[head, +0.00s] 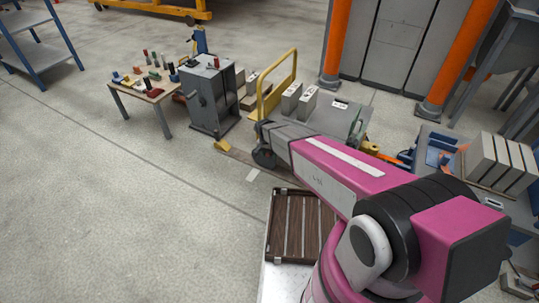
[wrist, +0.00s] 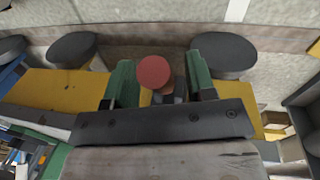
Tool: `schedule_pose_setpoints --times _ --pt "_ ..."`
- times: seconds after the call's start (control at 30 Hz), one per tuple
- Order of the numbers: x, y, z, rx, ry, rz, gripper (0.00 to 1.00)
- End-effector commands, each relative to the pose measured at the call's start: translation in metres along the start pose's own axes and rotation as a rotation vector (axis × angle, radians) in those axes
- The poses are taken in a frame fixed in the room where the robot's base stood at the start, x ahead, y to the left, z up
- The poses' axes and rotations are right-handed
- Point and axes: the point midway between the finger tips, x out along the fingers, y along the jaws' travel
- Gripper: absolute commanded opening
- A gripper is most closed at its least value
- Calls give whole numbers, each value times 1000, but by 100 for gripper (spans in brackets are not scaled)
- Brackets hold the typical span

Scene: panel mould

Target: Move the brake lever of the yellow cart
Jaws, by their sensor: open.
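The yellow cart (head: 275,85) stands beyond my arm in the head view, with a yellow push handle and a grey deck. My arm hides part of it. In the wrist view, its yellow body (wrist: 45,89) spans the picture, with dark round wheels beside it. A round red knob (wrist: 154,71), seemingly the end of the brake lever, shows between the two green fingers of my gripper (wrist: 161,80). The gripper is open around the knob; I cannot tell whether either finger touches it. The lever below the knob is mostly hidden. I cannot make out the gripper in the head view.
A grey cabinet (head: 210,98) and a small table (head: 150,95) with several coloured parts stand left of the cart. Light blocks (head: 300,99) sit on its deck. Floor at left is clear.

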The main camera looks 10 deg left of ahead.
Motion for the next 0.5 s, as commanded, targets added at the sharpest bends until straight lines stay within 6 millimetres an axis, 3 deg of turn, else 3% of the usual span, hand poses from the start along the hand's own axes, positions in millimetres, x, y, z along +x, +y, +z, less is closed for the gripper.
schedule_pose_setpoints --times 0.23,0.4,0.5 --pt "0 0 0 0 0 0 51" --pt "0 0 0 0 0 0 0" --pt "0 0 0 0 0 0 0"
